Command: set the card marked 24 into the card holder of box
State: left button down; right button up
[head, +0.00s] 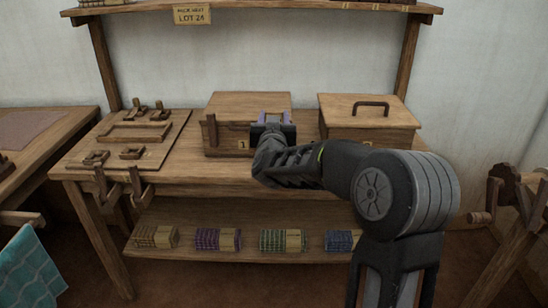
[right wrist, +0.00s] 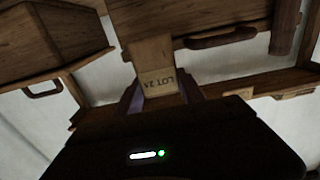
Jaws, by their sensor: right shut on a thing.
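My right gripper (head: 273,119) is at the front of the left wooden box (head: 225,105), by its right side. In the right wrist view the gripper (right wrist: 162,92) is shut on a card (right wrist: 158,82) whose print reads LOT 24, upside down. Wood of a box (right wrist: 190,18) lies just beyond the card. I cannot tell whether the card touches it. The left box bears a plate marked 1 (head: 243,145). My gripper and arm hide part of its front, and I cannot make out a card holder. The left gripper is in neither view.
A lidded box (head: 340,110) with a dark handle stands at the right of the bench. A board with wooden fittings (head: 100,158) lies at the left. A PACK NEXT LOT 24 sign (head: 191,15) hangs above. Several bundles (head: 155,236) line the lower shelf.

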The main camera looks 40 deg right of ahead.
jog(key=shift+f+b, duration=0.35)
jog(key=shift+f, duration=1.6)
jog(key=shift+f+b, duration=0.65)
jog(key=shift+f, duration=1.85)
jog(key=shift+f, duration=0.25)
jog(key=o, duration=1.3)
jog(key=shift+r, duration=0.15)
jog(key=shift+r, duration=0.1)
